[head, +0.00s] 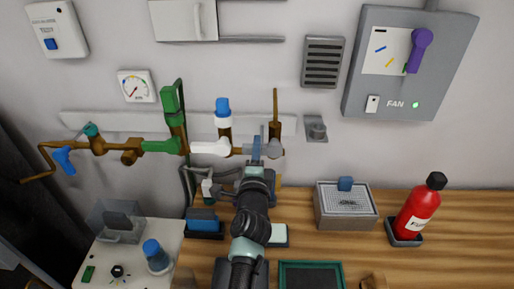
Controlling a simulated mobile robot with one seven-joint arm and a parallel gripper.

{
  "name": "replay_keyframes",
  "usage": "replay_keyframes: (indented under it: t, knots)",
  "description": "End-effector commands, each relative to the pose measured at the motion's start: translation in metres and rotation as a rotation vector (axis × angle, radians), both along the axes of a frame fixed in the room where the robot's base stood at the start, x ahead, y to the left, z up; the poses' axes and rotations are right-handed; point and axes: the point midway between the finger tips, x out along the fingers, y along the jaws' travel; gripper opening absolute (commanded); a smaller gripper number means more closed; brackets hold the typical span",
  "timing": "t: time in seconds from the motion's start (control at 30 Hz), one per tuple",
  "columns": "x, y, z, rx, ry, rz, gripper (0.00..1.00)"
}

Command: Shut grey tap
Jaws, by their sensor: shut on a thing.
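The grey tap (277,148) sits at the right end of the row of brass pipework on the wall, below an upright brass pipe. My gripper (262,148) is up at this tap, and its fingers are shut on the grey handle. The arm and fingers cover part of the handle, so its exact angle is hard to tell.
To the left are a white tap (210,147), a green tap (161,146) and a blue-handled tap (63,158). A fan box (450,65) hangs at upper right. A red bottle (418,212) and a grey box (345,212) stand on the wooden counter.

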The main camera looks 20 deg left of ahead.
Motion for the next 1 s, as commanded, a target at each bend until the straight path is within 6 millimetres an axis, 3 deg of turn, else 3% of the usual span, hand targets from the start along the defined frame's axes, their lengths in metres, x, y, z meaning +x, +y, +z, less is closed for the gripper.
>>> replay_keyframes:
  t: [0.47, 0.5, 0.63, 1.0]
  knots:
    - [-0.0002, 0.0004, 0.0, 0.018, 0.006, 0.001, 0.0]
    - [-0.0002, 0.0004, 0.0, 0.018, 0.006, 0.001, 0.37]
    - [-0.0002, 0.0003, 0.0002, 0.016, 0.005, 0.001, 0.6]
    - [-0.0029, -0.0003, 0.0008, 0.013, 0.004, 0.001, 0.61]
